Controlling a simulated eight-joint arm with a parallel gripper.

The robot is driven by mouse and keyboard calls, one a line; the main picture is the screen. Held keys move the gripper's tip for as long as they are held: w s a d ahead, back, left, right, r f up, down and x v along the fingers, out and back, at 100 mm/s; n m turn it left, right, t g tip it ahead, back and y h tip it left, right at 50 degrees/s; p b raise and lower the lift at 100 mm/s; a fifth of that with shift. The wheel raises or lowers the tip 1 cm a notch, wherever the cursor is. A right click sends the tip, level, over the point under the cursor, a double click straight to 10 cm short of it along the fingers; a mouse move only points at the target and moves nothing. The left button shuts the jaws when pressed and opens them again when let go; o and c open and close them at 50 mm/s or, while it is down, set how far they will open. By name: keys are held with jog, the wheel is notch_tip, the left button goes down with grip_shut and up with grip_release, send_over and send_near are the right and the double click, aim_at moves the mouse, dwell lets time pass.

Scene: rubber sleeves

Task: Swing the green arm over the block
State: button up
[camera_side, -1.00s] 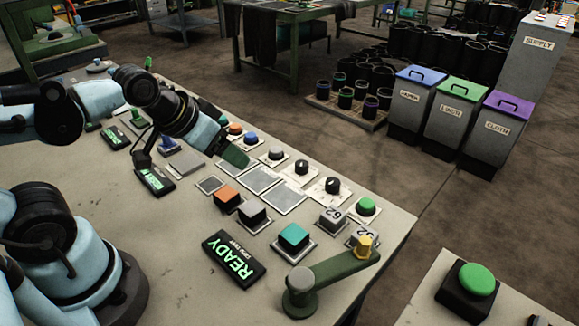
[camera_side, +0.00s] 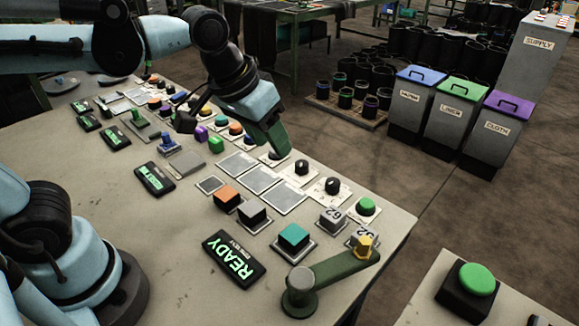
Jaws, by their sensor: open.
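The green arm (camera_side: 335,269) is a dark green bar at the table's front right. It runs from a round pivot (camera_side: 300,292) up to the right, to a yellow knob (camera_side: 363,246) at its free end. A grey numbered block (camera_side: 362,233) stands just behind the knob, partly hidden by it. A teal block (camera_side: 293,237) and a second grey numbered block (camera_side: 333,218) stand nearby, clear of the bar. My gripper (camera_side: 279,152) is open, pointing down over the back row of knobs, well behind and left of the green arm. Its fingers partly hide one another.
A black READY display (camera_side: 234,259) lies left of the pivot. Orange (camera_side: 227,198) and dark (camera_side: 252,214) blocks, flat grey plates (camera_side: 260,180) and black dials (camera_side: 333,186) fill the middle. A green button (camera_side: 367,206) sits near the right edge. Bare table lies in front.

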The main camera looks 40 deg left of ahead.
jog(key=w+d+r+g, duration=0.2)
jog(key=d, duration=0.7)
jog(key=g+y, duration=0.1)
jog(key=g, duration=0.1)
send_near(365, 240)
notch_tip(365, 240, down, 10)
jog(key=shift+w+d+f, duration=0.1)
jog(key=shift+w+f, duration=0.05)
grip_shut()
